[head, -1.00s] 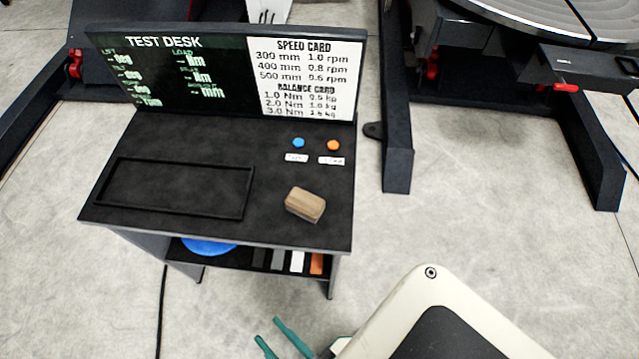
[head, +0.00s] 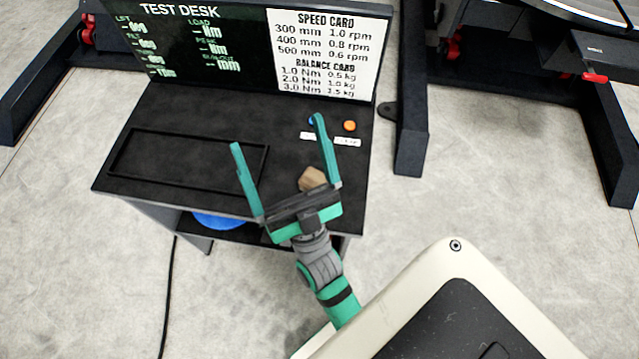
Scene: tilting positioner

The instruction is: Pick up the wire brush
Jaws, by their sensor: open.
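A light brown, wood-like block (head: 313,178) lies on the right front part of the dark test desk top. It is the only thing here that could be the wire brush; no bristles show. My gripper (head: 277,133) is open, with its two green fingers spread wide above the desk and pointing toward the display board. Its right finger and palm cover part of the block. The block appears near the base of the right finger, not between the fingertips. I cannot tell how high the gripper is above the desk.
An empty black rimmed tray (head: 185,170) sits on the left of the desk. A blue button and an orange button (head: 349,126) with labels are at the right. The display board (head: 235,50) stands along the back. A blue round thing (head: 218,220) is on the lower shelf.

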